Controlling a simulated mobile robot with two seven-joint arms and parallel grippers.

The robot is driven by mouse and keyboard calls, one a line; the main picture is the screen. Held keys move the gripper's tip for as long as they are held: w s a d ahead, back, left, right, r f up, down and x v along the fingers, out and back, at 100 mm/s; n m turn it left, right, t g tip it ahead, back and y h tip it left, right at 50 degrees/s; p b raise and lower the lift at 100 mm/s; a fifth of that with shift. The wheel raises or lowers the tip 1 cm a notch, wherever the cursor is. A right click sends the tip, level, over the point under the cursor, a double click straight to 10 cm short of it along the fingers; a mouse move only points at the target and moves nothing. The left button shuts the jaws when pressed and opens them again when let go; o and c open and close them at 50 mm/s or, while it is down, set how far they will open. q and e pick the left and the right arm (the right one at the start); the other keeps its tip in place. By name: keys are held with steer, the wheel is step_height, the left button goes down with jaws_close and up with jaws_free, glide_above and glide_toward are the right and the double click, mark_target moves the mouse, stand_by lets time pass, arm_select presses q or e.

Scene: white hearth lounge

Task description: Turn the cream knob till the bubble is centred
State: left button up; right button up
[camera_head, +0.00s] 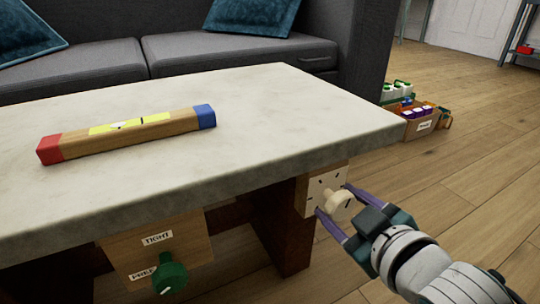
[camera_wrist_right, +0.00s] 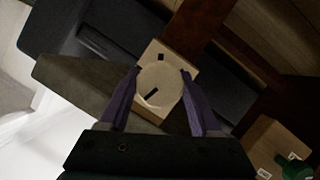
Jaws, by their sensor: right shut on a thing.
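The cream knob (camera_head: 340,205) sticks out of a pale square plate (camera_head: 312,192) with dark tick marks under the table's right end. My right gripper (camera_head: 333,201) is shut on the knob, one purple finger on each side. In the right wrist view the round knob (camera_wrist_right: 160,84) sits between the fingers, its dark line slanted and not pointing straight at the plate's dark mark. A wooden level (camera_head: 130,134) with a red left end and a blue right end lies on the table. Its white bubble (camera_head: 117,125) is left of the yellow window's middle, by the left dark line.
A green knob (camera_head: 170,275) sits on a wooden box labelled TIGHT under the table's front left. The stone tabletop (camera_head: 270,110) overhangs the plate. A grey sofa (camera_head: 180,55) stands behind; a box of bottles (camera_head: 425,122) is on the floor at right.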

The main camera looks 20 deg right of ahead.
steer(key=shift+f+n+h, duration=0.2)
steer(key=shift+n+h, duration=0.2)
steer(key=shift+n, duration=0.1)
steer(key=shift+s, duration=0.1)
steer(key=o, duration=1.4)
steer(key=shift+r, duration=0.1)
steer(key=shift+c, duration=0.2)
steer(key=shift+r, duration=0.1)
